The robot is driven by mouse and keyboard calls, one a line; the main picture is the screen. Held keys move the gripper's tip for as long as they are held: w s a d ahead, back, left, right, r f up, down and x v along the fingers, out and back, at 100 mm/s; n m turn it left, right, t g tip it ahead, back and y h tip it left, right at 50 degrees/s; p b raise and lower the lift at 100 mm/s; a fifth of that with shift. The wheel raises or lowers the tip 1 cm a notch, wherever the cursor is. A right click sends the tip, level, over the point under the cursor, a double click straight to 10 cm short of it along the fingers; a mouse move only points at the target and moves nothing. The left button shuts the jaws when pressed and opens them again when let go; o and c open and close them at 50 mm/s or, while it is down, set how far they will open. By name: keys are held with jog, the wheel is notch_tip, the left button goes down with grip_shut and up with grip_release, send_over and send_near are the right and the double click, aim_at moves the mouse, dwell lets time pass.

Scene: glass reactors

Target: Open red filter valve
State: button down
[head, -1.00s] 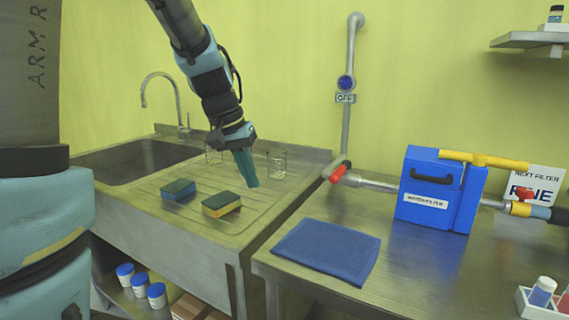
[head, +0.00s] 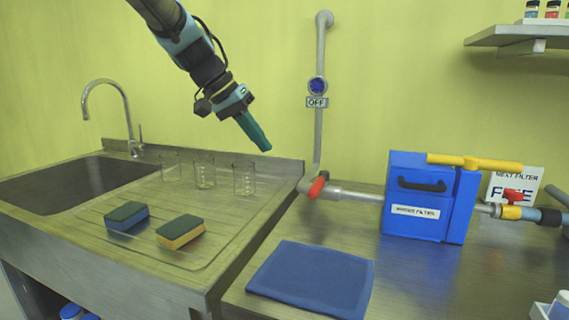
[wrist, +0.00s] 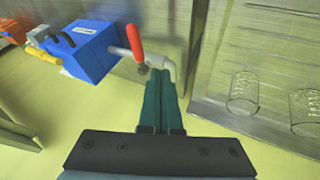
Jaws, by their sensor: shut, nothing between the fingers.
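A red lever handle (head: 317,187) sits on the grey pipe left of the blue water filter box (head: 416,219). The lever also shows in the wrist view (wrist: 134,42), beyond my fingertips. My gripper (head: 265,148) is shut and empty, in the air above the drainboard's right side, left of and higher than the red lever. It touches nothing. In the wrist view, my closed teal fingers (wrist: 160,78) point towards the pipe elbow and lever.
A vertical pipe has a blue knob (head: 317,86) and an OFF sign (head: 317,102). Several glass beakers (head: 244,180) and two sponges (head: 181,231) stand on the drainboard. A blue cloth (head: 313,277) lies in front; bare counter is around it.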

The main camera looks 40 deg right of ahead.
aim_at(319, 184)
jog(key=s+d+f+p, duration=0.3)
jog(key=s+d+f, duration=0.2)
jog(key=d+f, duration=0.2)
jog(key=shift+d+f, duration=0.15)
jog(key=shift+f, duration=0.65)
